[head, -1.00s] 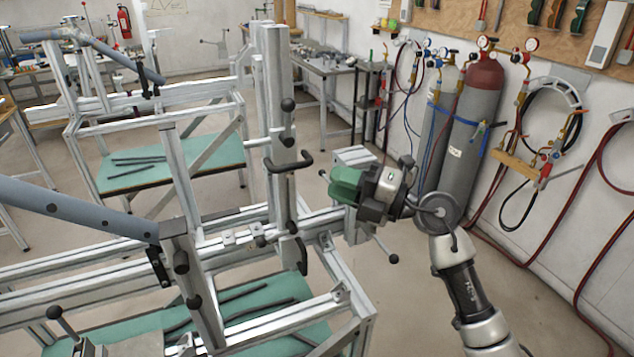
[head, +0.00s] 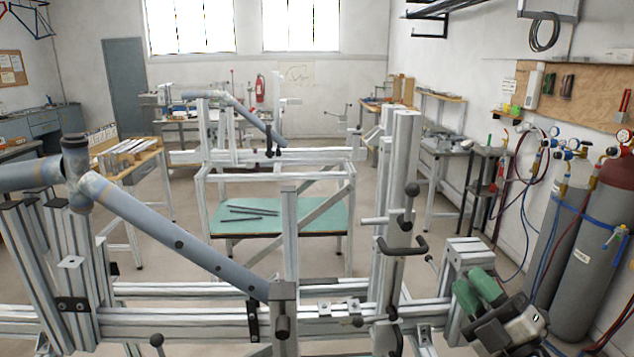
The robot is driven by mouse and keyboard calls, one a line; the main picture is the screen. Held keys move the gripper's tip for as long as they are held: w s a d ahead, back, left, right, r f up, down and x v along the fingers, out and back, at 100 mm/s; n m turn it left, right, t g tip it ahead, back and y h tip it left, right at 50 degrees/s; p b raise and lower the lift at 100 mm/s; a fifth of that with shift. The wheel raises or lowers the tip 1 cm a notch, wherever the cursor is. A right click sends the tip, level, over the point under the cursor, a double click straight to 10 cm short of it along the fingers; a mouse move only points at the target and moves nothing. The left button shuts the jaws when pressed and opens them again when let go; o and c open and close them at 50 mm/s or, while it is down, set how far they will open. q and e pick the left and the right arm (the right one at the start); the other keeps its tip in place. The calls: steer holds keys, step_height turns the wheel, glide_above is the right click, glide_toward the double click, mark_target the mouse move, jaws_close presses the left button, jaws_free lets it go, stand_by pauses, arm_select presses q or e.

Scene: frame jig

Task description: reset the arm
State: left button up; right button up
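My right gripper (head: 478,291) is at the lower right of the head view, with two green finger parts on a dark and grey body. It is beside the right end of the frame jig (head: 180,322), near a short metal block there. The green parts lie close together, and I cannot tell whether there is a gap between them. I see nothing held in it. My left gripper is not in view. A grey-blue tube (head: 175,240) slopes down across the jig from a tube joint at the left.
Gas cylinders (head: 598,262) with hoses stand against the right wall. A second jig stand with a green shelf (head: 315,216) is behind the near jig. Workbenches line the back, with open floor between them.

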steer(key=s+d+f+m+g+h, duration=0.2)
steer(key=s+f+m+g+h, duration=0.15)
steer(key=f+m+h, duration=0.6)
steer(key=s+d+f+m+g+h, duration=0.2)
steer(key=s+f+m+h, duration=0.2)
steer(key=f+m+h, duration=0.5)
steer(key=s+a+f+g+y, duration=0.35)
steer(key=s+f+g, duration=0.25)
steer(key=s, duration=0.3)
steer(key=s+a+f+g+y, duration=0.3)
steer(key=s+a+f+g, duration=0.25)
steer(key=s, duration=0.35)
step_height(320, 180, down, 26)
steer(key=g, duration=0.1)
steer(key=s+d+f, duration=0.2)
steer(key=s+f, duration=0.6)
steer(key=s+d+f+g, duration=0.1)
steer(key=s+f, duration=0.7)
steer(key=shift+s+d+g, duration=0.2)
steer(key=shift+d+g, duration=0.1)
steer(key=shift+d, duration=0.05)
steer(key=shift+o, duration=0.2)
